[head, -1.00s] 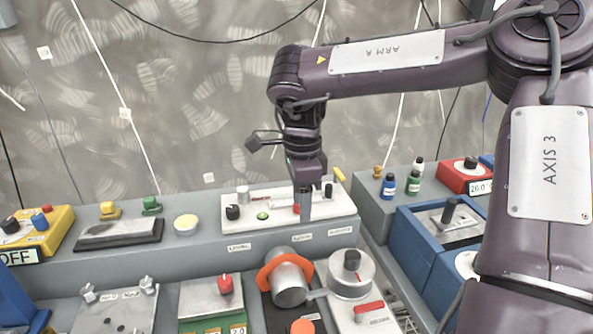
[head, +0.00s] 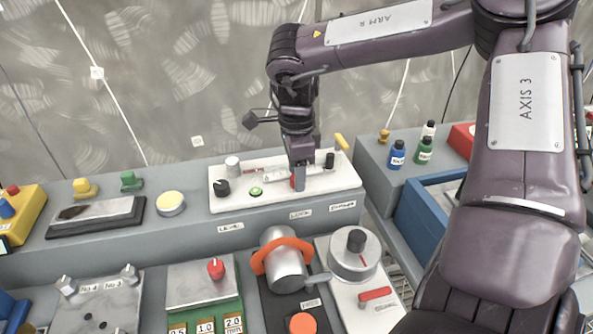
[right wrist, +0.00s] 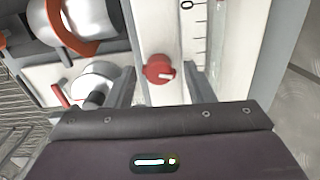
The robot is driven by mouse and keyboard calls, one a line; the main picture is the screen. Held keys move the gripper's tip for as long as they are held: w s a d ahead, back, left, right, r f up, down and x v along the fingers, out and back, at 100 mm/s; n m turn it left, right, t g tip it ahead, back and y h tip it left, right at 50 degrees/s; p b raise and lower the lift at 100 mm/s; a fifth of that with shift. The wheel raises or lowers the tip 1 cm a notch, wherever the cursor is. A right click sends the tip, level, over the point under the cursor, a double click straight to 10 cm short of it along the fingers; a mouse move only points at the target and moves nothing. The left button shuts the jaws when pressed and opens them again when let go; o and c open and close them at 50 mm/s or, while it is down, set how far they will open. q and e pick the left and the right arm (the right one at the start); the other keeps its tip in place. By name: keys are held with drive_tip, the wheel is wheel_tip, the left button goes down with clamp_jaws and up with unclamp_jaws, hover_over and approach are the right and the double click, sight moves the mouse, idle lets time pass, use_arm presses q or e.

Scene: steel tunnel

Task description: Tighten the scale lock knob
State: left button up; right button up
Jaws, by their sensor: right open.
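The white scale panel (head: 275,197) lies on the raised grey ledge of the bench. Its red knob (head: 292,183) is mostly hidden behind my right gripper (head: 299,183) in the head view. In the right wrist view the red knob (right wrist: 159,68) shows clearly, with a white pointer mark, beside the printed scale (right wrist: 200,35). My right gripper (right wrist: 163,88) is open, with one finger on each side of the knob. I see a gap between knob and fingers on both sides; the remaining depth cannot be told. My left gripper is not in view.
A metal cylinder with an orange ring (head: 287,270) and a round dial (head: 353,262) stand in front. Small bottles (head: 397,154) stand to the right.

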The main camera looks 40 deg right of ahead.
drive_tip(key=shift+s+f, duration=0.1)
drive_tip(key=shift+f, duration=0.1)
drive_tip(key=c, duration=1)
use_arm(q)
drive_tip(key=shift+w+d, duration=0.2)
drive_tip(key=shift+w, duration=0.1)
